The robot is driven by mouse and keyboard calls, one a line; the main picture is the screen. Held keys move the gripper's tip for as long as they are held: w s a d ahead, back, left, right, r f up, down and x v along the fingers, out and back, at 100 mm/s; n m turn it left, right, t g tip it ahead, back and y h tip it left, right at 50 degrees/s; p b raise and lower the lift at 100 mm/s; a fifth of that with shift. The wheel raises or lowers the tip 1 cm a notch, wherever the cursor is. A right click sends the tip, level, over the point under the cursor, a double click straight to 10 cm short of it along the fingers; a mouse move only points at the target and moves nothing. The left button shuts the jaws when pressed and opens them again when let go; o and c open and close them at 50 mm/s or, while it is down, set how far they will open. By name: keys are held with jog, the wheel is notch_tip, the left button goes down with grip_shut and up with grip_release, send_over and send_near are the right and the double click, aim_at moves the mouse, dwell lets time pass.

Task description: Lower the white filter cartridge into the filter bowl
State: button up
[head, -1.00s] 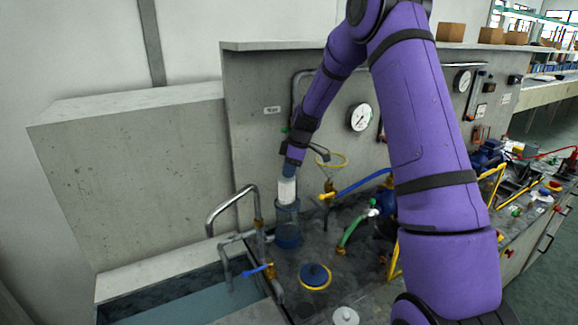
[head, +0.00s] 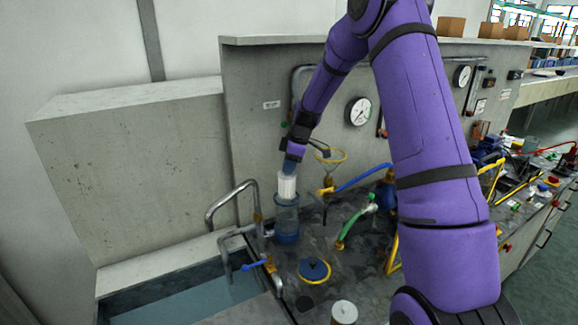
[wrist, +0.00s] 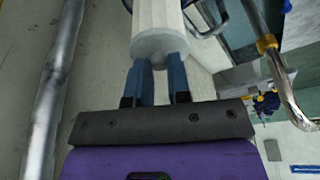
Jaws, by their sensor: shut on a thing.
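The white filter cartridge (head: 287,187) is upright in the head view, its lower end at the mouth of the clear blue filter bowl (head: 287,226). I cannot tell how far its lower end is inside the bowl. My gripper (head: 292,168) is above the bowl, shut on the cartridge's top. In the wrist view, the two blue fingers (wrist: 162,68) are against the cartridge's end cap (wrist: 159,43), and the pleated white body (wrist: 158,14) runs out of the picture. The bowl is not clear in the wrist view.
A bent metal tap (head: 232,195) stands left of the bowl by a water-filled sink (head: 190,301). A yellow ring-handled valve (head: 329,157) and blue and green hoses (head: 352,224) are to the right. A blue lid with a yellow rim (head: 314,270) lies in front.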

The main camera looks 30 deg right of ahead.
aim_at(289, 196)
jog(key=shift+f, duration=0.15)
jog(key=shift+f, duration=6.05)
jog(key=o, duration=0.8)
jog(key=shift+c, duration=1)
jog(key=shift+o, duration=0.2)
jog(key=shift+r, duration=5.95)
